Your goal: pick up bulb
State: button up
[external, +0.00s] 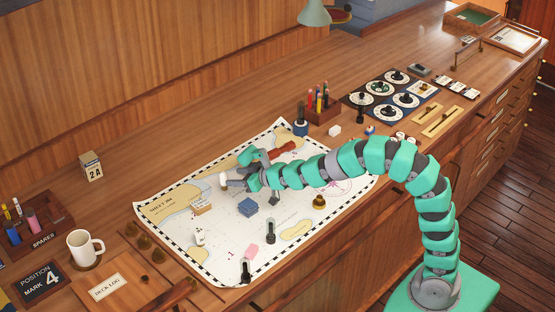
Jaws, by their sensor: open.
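A small pale, rounded object (223,180), which looks like the bulb, is on the chart at the left end of my gripper. My gripper (233,182) reaches in from the right, low over the chart. Its jaws are open and at or right beside the pale object; I cannot tell whether they touch it. Part of the object's right side is hidden by the gripper.
The chart (165,238) lies on the wooden counter. A tan block (202,208), a blue block (247,207), a white item (199,237) and a brass piece (319,201) are nearby. A white mug (82,249) stands left. A pen holder (324,110) stands behind.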

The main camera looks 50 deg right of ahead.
aim_at(227, 177)
jog(key=shift+b+x, duration=0.5)
jog(key=shift+x, duration=1.85)
jog(key=shift+w+f, duration=0.1)
jog(key=shift+w, duration=0.2)
jog(key=c, duration=1)
